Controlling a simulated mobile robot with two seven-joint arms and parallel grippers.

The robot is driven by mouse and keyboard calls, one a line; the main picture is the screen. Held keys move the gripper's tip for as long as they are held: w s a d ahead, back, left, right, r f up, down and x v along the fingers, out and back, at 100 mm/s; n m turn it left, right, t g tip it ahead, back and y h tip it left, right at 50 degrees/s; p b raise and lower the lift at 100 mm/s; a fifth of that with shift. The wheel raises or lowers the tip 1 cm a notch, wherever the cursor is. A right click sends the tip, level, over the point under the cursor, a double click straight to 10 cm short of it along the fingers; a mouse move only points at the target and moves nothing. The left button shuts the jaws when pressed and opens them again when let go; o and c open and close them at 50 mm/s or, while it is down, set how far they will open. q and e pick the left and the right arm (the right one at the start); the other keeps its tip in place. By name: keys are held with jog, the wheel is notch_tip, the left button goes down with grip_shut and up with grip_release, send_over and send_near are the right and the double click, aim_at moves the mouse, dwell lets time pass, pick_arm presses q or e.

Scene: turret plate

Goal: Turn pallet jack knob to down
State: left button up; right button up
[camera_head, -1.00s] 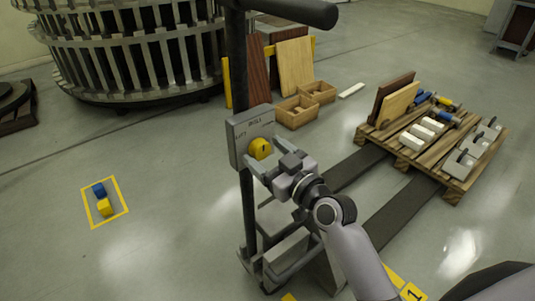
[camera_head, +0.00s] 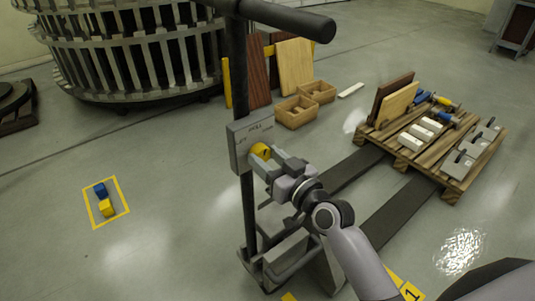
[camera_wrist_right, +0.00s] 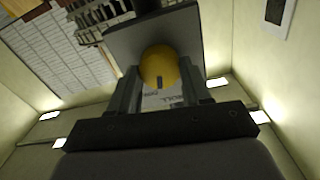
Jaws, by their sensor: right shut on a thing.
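The yellow knob (camera_head: 259,151) sits on the grey control box (camera_head: 240,146) mounted on the pallet jack's dark upright. The box face carries small lettering around the knob, partly too small to read. My right gripper (camera_head: 266,160) is shut on the knob, its fingers on either side of it. In the right wrist view the round yellow knob (camera_wrist_right: 160,68) lies between the two fingers (camera_wrist_right: 158,88), with a small dark mark on its lower right. My left gripper is not in view.
The jack's dark handle bar (camera_head: 285,20) crosses above the box. The jack's forks run right to a wooden pallet (camera_head: 452,190) loaded with boards, white blocks and tools. Open wooden bins (camera_head: 297,112) stand behind. A yellow floor square (camera_head: 122,185) holds blue and yellow blocks.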

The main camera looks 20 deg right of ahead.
jog(key=m+p, duration=0.2)
jog(key=m, duration=0.3)
jog(key=shift+d+m+p, duration=0.1)
jog(key=shift+m+p, duration=0.3)
jog(key=shift+m, duration=0.5)
jog(key=o, duration=1.1)
jog(key=shift+c, duration=0.2)
jog(key=v, duration=0.7)
jog(key=s+d+f+n+g+h+p, duration=0.2)
jog(key=s+f+n+g+p, duration=0.3)
jog(key=s+f, duration=0.9)
jog(key=s+n+g+h, duration=0.1)
jog(key=s, duration=0.2)
jog(key=shift+s+n+g+h, duration=0.25)
jog(key=shift+n+g+h, duration=0.05)
